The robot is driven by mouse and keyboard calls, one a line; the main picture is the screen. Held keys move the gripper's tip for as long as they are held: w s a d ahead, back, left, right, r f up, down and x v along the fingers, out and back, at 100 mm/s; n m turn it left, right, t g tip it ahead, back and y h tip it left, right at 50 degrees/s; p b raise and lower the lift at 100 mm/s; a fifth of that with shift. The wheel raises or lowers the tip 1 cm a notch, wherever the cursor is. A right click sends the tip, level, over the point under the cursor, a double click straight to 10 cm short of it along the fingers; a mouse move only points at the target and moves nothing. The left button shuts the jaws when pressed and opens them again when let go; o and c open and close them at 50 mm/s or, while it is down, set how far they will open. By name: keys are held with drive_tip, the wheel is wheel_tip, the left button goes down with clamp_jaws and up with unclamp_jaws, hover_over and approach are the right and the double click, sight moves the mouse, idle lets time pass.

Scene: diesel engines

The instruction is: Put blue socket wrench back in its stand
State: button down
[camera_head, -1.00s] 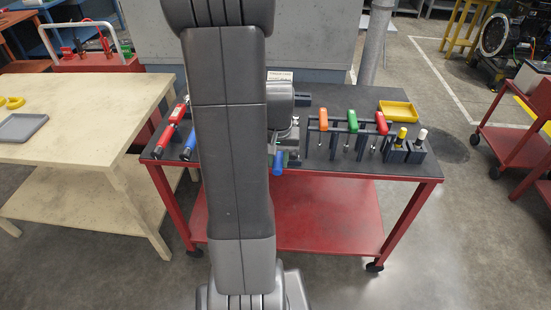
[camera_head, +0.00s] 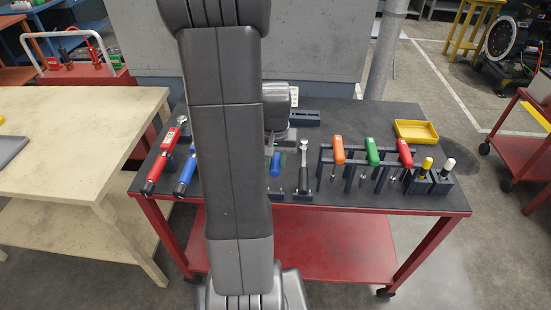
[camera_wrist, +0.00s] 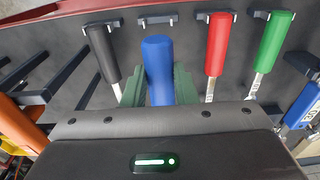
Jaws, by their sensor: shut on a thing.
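The blue socket wrench shows by its blue handle (camera_wrist: 158,62) in the wrist view, between the green fingers of my gripper (camera_wrist: 159,88). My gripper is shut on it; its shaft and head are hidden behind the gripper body. In the head view the blue handle (camera_head: 275,163) shows just right of my arm, over the dark table top. The stand has dark brackets; one bracket (camera_wrist: 158,19) lies just beyond the handle's end. I cannot tell whether the wrench touches it. A black-handled wrench (camera_wrist: 103,55) and a red-handled wrench (camera_wrist: 218,45) lie on either side.
A green-handled wrench (camera_wrist: 273,42) lies beyond the red one. To the right stand a screwdriver rack (camera_head: 352,160) and a yellow tray (camera_head: 416,131). A red torque wrench (camera_head: 163,160) and a blue one (camera_head: 187,172) lie left. My arm hides part of the table (camera_head: 340,202).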

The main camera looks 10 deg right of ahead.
drive_tip(key=shift+f+b, duration=2.1)
drive_tip(key=shift+f, duration=0.85)
drive_tip(key=shift+f+b, duration=0.8)
drive_tip(key=shift+b, duration=0.05)
drive_tip(key=c, duration=0.8)
unclamp_jaws()
drive_tip(key=shift+o, duration=0.2)
drive_tip(key=shift+r, duration=0.15)
drive_tip(key=shift+s+r+p, duration=0.1)
drive_tip(key=shift+r+p, duration=1.2)
drive_tip(key=shift+r, duration=0.3)
